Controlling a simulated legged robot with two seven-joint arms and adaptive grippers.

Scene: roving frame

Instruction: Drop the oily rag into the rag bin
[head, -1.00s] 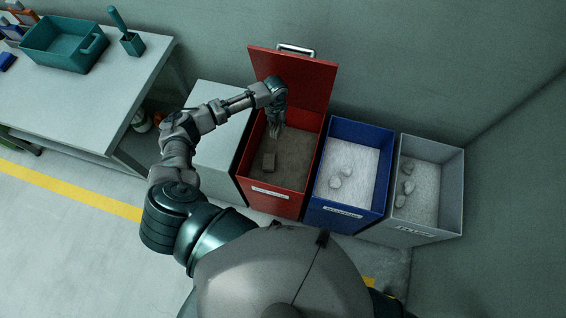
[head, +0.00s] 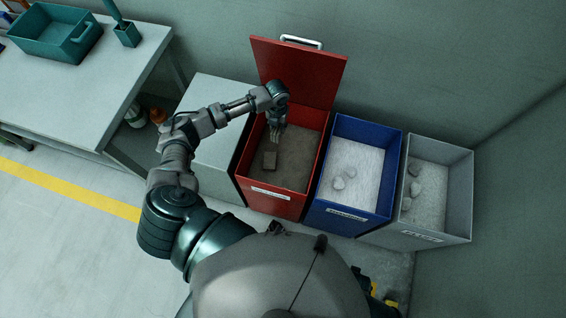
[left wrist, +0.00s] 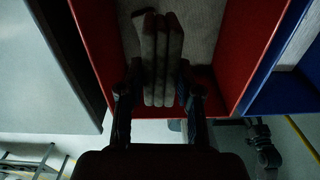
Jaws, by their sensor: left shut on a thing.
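The red bin (head: 319,165) stands against the wall with its lid (head: 297,72) raised; its front label is too small to read. My left gripper (head: 276,131) is over the bin's opening, pointing down. In the left wrist view the gripper (left wrist: 157,88) is shut on a dark grey, folded thing, the rag (left wrist: 162,50), with a finger at each side. The red bin's wall (left wrist: 98,50) shows beside and beyond it. In the head view the held rag is hard to make out.
A blue bin (head: 397,165) and a grey bin (head: 460,205) with pale lumps stand to the right. A grey cabinet (head: 212,95) adjoins at left; a workbench (head: 130,60) holds a teal tray (head: 55,45).

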